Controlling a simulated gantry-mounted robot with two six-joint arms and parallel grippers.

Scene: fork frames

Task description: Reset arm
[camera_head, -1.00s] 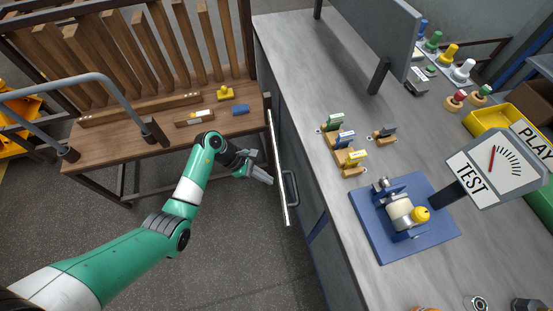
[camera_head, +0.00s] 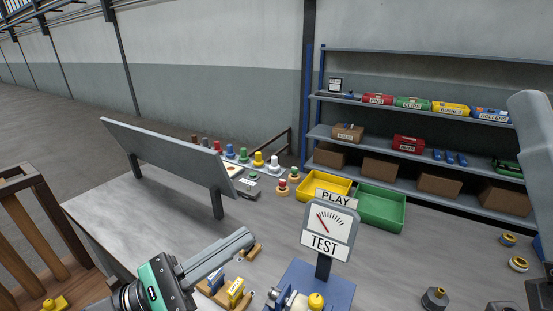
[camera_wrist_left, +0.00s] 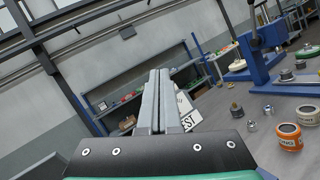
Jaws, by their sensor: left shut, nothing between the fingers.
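My left gripper (camera_head: 248,236) hangs over the grey workbench (camera_head: 130,215) in the head view, its green-and-dark wrist at the bottom. Its two grey fingers are shut together and empty. In the left wrist view the closed fingers (camera_wrist_left: 158,75) point up the middle, in front of the TEST sign (camera_wrist_left: 187,110). The fingers overlap the area of the small yellow and blue blocks in the head view; the exact height above the bench is hard to tell. My right gripper does not show.
The TEST gauge (camera_head: 328,228) stands right of the left gripper by a blue fixture. Yellow (camera_head: 322,185) and green (camera_head: 380,206) bins sit behind it. A grey panel (camera_head: 165,150) stands on the bench's left. A wooden rack (camera_head: 40,245) is at far left. Bare bench lies between.

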